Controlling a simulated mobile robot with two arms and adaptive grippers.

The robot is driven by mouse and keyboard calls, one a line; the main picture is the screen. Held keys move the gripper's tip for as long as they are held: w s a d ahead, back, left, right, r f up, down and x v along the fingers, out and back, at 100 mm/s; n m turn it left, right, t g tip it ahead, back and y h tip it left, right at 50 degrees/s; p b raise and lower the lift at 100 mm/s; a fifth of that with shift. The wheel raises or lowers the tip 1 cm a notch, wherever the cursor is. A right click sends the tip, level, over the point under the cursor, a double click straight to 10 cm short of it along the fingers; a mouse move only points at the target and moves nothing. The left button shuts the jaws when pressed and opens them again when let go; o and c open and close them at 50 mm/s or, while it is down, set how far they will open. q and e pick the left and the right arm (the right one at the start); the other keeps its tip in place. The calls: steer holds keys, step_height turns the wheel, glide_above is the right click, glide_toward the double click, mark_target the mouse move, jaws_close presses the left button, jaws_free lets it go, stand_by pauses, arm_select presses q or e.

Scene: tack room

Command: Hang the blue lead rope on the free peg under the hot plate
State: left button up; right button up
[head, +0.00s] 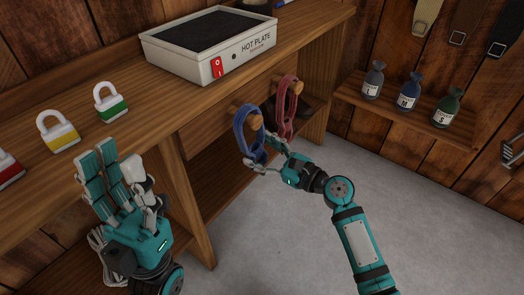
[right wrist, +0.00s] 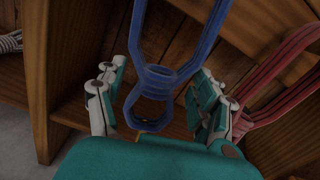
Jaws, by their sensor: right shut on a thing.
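The blue lead rope (head: 241,146) is a coiled loop at the left wooden peg (head: 256,122) under the hot plate (head: 208,44). Its upper loop appears to pass around that peg; I cannot tell whether the peg bears its weight. My right gripper (head: 268,153) is at the rope's lower part, shut on it. In the right wrist view, the rope's wrapped knot and small lower loop (right wrist: 159,74) lie between the fingers. My left gripper (head: 122,165) is open and empty, fingers up, in front of the bench at the left.
A red rope (head: 287,105) hangs on the peg to the right, close by. Padlocks (head: 58,133) and the hot plate stand on the wooden bench (head: 140,98). Several labelled bags (head: 409,92) stand on a side shelf. Grey floor is clear at right.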

steer(key=o, duration=1.4)
steer(key=shift+r, duration=0.1)
steer(key=shift+o, duration=0.5)
